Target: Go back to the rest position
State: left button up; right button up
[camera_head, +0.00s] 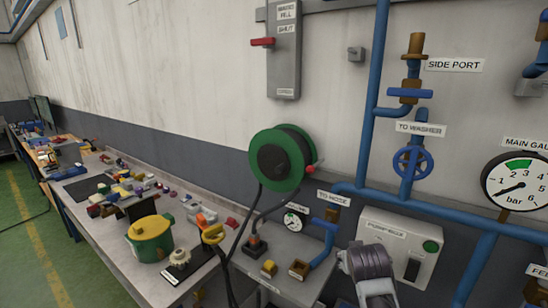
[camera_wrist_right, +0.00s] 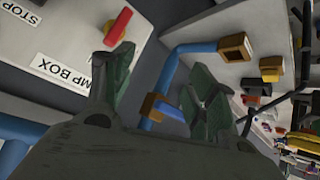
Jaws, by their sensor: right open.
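My right gripper (camera_head: 370,262) is at the bottom of the head view, in front of the grey pump box (camera_head: 404,268) and covering part of it. In the right wrist view my right gripper (camera_wrist_right: 160,85) has its dark fingers spread apart with nothing held between them. The pump box's pale face (camera_wrist_right: 75,50) and a red switch (camera_wrist_right: 118,25) show beyond the left finger. A blue pipe (camera_wrist_right: 190,48) with a brass-coloured square end (camera_wrist_right: 236,47) shows beyond the gap and the right finger. My left gripper is in neither view.
Blue wall pipes (camera_head: 370,100), a blue valve wheel (camera_head: 412,162) and a pressure gauge (camera_head: 515,182) are on the right. A green hose reel (camera_head: 282,158) hangs at the centre. Floor (camera_head: 40,240) is clear at far left.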

jog(key=s+f+n+g+y, duration=0.1)
jog(key=s+f+g, duration=0.1)
jog(key=s+f, duration=0.55)
jog(key=s+a+f+n+g+y, duration=0.15)
jog(key=s+f, duration=0.25)
jog(key=s, duration=0.6)
jog(key=s+f+g, duration=0.2)
jog(key=s+f, duration=0.3)
jog(key=s, duration=0.4)
jog(key=s+f+g+b, duration=0.1)
jog(key=s+f+b, duration=0.15)
jog(key=f, duration=3.35)
jog(key=s+d+f, duration=0.2)
jog(key=s+f, duration=0.8)
jog(key=s, duration=0.1)
jog(key=s+d+f+g+b, duration=0.1)
jog(key=s+d+f, duration=0.1)
jog(key=s+f, duration=0.9)
jog(key=shift+s+d+f+b, duration=0.2)
jog(key=shift+s+b, duration=0.1)
jog(key=shift+s, duration=0.15)
jog(key=shift+s+g, duration=0.1)
jog(key=shift+g, duration=0.15)
